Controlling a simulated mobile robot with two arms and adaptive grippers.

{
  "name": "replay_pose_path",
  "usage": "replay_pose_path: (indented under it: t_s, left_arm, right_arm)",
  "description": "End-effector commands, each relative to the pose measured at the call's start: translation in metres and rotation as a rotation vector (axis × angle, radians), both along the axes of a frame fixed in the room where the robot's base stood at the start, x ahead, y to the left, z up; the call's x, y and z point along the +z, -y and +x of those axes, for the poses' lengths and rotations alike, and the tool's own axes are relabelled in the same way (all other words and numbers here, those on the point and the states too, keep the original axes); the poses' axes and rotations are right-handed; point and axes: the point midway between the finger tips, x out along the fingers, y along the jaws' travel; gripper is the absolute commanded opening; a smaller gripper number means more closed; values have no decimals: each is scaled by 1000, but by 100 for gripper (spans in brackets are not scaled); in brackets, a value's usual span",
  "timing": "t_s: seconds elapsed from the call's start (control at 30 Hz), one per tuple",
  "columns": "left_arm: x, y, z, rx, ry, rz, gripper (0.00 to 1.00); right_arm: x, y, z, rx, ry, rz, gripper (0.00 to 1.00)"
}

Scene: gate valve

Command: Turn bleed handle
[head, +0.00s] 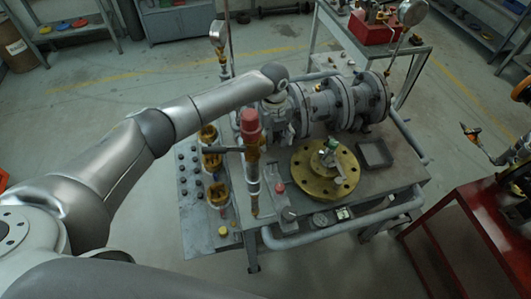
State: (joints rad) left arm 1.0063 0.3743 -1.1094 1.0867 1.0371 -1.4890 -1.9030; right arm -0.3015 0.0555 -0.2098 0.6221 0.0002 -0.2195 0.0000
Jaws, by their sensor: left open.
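A vertical pipe carries a red cap (250,120) and a brass valve body (252,152). A dark lever handle (222,149) sticks out to the left from that valve; I take it for the bleed handle, but cannot be sure. My left arm reaches across from the left. My left gripper (275,118) points down behind the red-capped pipe, beside the grey flanged valve body (320,108). It is open; its fingertips are partly hidden. My right gripper is not in view.
The grey bench (385,190) has a pipe rail along its front and right edges. A small square tray (375,154) sits right of the flange. Brass fittings (217,192) stand at the left. A red cabinet (465,240) is at right.

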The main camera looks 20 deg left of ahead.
Motion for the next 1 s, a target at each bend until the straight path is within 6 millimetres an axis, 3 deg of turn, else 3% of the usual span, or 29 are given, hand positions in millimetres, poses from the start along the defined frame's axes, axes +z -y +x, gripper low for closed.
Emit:
replay_pose_path:
  t_s: [0.23, 0.43, 0.8, 1.0]
  left_arm:
    - [-20, -9, -6, -47, -5, 45, 61]
    - [-41, -9, -6, -44, -5, 43, 61]
    - [-95, -8, -6, -43, -4, 43, 61]
    - [-117, -8, -6, -42, -3, 41, 61]
  right_arm:
    - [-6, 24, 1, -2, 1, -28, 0]
    - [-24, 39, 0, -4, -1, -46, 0]
    - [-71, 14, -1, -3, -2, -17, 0]
    - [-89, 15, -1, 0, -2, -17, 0]
